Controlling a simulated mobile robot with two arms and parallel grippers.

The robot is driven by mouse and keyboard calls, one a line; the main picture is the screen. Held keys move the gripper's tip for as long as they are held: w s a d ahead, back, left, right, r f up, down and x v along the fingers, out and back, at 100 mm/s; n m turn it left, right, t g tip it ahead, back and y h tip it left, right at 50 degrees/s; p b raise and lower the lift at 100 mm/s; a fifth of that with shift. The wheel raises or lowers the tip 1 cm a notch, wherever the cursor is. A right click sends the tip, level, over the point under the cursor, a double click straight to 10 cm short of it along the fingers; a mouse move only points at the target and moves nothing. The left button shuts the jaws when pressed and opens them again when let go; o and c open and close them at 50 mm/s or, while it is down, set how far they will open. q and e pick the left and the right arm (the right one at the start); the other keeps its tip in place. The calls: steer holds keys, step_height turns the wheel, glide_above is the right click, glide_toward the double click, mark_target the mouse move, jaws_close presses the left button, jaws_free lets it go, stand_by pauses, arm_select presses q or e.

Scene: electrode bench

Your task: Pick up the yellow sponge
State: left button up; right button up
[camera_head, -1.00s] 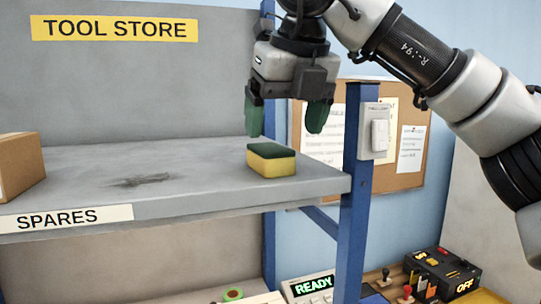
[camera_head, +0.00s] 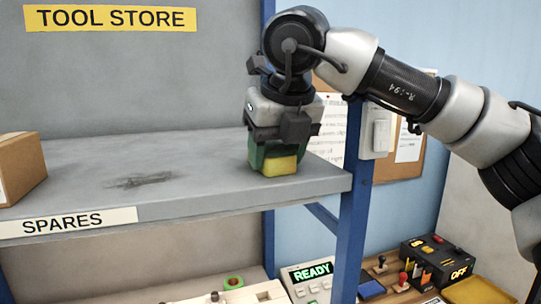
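The yellow sponge (camera_head: 280,167) sits on the grey shelf (camera_head: 215,185) near its right front corner. It has a dark green top layer, now mostly hidden. My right gripper (camera_head: 275,160) points straight down over it, with its green fingers low around the sponge. One finger covers the sponge's left part; the other finger is hard to make out. I cannot tell whether the fingers press on the sponge. The sponge appears to be still at shelf level. My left gripper is not in view.
A cardboard box (camera_head: 20,170) stands at the shelf's left end. Below are a READY device (camera_head: 308,280) and a black OFF box (camera_head: 440,262). The shelf's middle is clear.

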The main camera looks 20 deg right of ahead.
mark_target(274, 146)
steer(key=shift+d, duration=0.1)
steer(key=shift+c, duration=1.1)
steer(key=shift+r, duration=0.15)
steer(key=shift+r+b, duration=0.45)
steer(key=shift+r, duration=0.1)
step_height(274, 146, up, 3)
steer(key=shift+s+f+b, duration=0.15)
steer(key=shift+b, duration=0.5)
steer(key=s, duration=0.1)
steer(key=s+d+r+b, duration=0.1)
steer(key=s+r, duration=0.1)
steer(key=shift+s+d+b, duration=0.2)
steer(key=shift+d+b, duration=0.1)
steer(key=shift+b, duration=0.1)
steer(key=s+d+r, duration=0.3)
steer(key=s+r, duration=0.2)
steer(key=s, duration=0.1)
steer(key=shift+s+d, duration=0.2)
steer(key=shift+s, duration=0.2)
